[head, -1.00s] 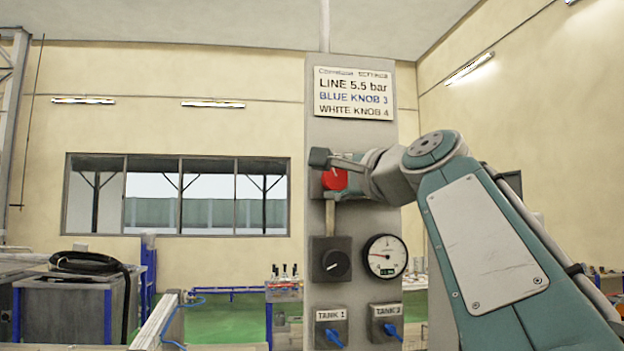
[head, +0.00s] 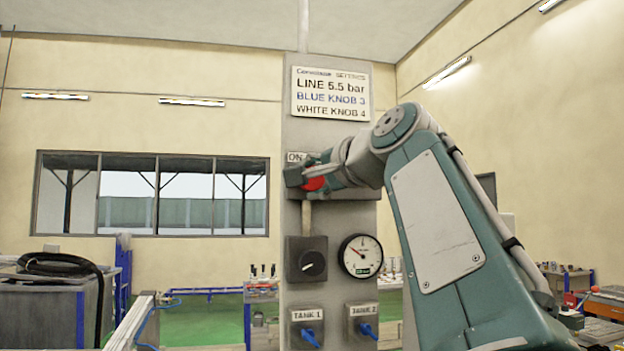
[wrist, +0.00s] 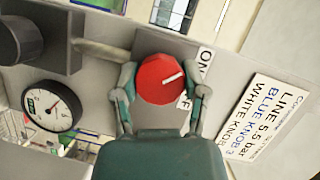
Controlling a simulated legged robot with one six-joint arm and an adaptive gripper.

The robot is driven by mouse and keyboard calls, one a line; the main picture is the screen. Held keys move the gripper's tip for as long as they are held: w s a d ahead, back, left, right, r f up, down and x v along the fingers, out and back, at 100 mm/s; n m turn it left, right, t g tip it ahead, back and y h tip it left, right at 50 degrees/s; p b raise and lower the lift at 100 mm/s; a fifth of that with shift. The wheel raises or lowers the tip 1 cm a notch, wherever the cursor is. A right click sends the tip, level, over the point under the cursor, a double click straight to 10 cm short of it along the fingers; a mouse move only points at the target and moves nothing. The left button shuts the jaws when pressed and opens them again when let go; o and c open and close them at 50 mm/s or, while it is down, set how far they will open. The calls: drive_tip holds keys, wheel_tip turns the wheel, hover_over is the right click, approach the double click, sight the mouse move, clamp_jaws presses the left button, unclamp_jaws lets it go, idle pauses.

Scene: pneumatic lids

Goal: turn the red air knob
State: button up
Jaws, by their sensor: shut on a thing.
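The red air knob (head: 314,184) is on the upper part of the grey panel (head: 292,222). My gripper (head: 310,178) is at the knob and partly hides it in the head view. In the wrist view the round red knob (wrist: 160,80) sits between the two fingers of my gripper (wrist: 162,88), which is shut on its sides. The knob's white mark points to the upper right there, toward the ON label (wrist: 206,60). A second label beside it is mostly hidden by a finger; only an F shows.
A black knob (head: 306,259) and a pressure gauge (head: 360,256) are below the red knob. TANK 1 (head: 306,328) and TANK 2 (head: 362,322) blue-handled valves are at the bottom. A settings sign (head: 332,94) hangs above. A pipe (wrist: 100,48) joins the red and black knob boxes.

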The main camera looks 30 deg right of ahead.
drive_tip(key=shift+w+f, duration=0.1)
drive_tip(key=shift+f, duration=0.1)
drive_tip(key=o, duration=1.2)
drive_tip(key=shift+a, duration=0.1)
drive_tip(key=shift+c, duration=0.2)
drive_tip(key=shift+r, duration=0.1)
drive_tip(key=shift+s, duration=0.35)
drive_tip(key=s+d+r, duration=0.1)
drive_tip(key=s, duration=1)
drive_tip(key=shift+r, duration=0.2)
